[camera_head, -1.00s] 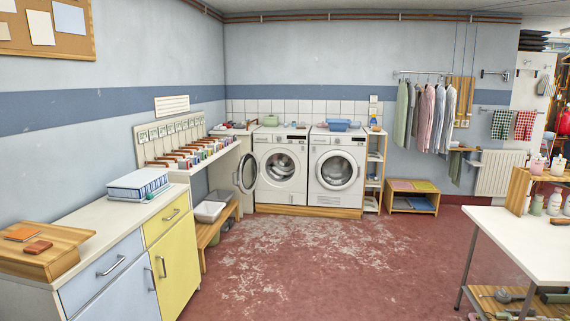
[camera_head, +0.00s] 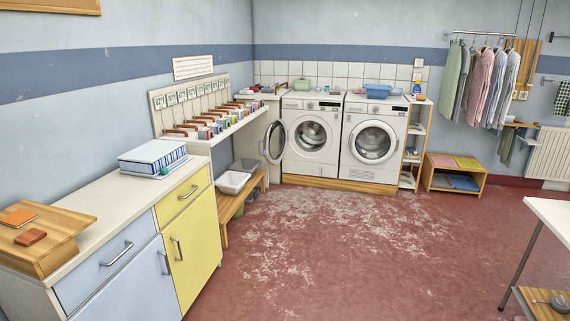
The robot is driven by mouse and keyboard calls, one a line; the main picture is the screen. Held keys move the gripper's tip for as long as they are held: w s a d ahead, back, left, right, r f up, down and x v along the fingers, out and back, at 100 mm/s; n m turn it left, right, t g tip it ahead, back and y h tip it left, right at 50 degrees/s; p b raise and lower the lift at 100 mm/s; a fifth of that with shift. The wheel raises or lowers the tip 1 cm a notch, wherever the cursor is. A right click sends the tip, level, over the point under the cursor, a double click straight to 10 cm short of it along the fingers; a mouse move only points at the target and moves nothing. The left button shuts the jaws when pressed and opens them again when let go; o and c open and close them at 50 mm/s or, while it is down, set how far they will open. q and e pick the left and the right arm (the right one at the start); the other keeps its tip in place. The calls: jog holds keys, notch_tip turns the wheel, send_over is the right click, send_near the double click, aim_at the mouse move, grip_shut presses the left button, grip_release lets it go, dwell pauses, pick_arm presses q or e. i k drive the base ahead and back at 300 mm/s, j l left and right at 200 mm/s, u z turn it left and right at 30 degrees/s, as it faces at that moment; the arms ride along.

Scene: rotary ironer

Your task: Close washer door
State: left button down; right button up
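Two white front-loading machines stand side by side against the back wall on a wooden plinth. The left washer (camera_head: 311,135) has its round door (camera_head: 274,142) swung open to the left, edge towards me, with the drum opening showing. The right machine (camera_head: 372,142) has its round door shut. Both are far across the room from me. Neither of my grippers is in view.
A counter with blue and yellow cabinets (camera_head: 198,224) runs along the left. A low wooden bench (camera_head: 235,199) with a white basin stands left of the open door. A white table (camera_head: 555,216) is at right. The red floor (camera_head: 330,245) between is clear.

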aim_at(272, 162)
jog(key=i, duration=4.95)
jog(key=i+u, duration=0.1)
jog(key=i, duration=0.65)
jog(key=i+l+u, duration=0.15)
jog(key=i, duration=0.6)
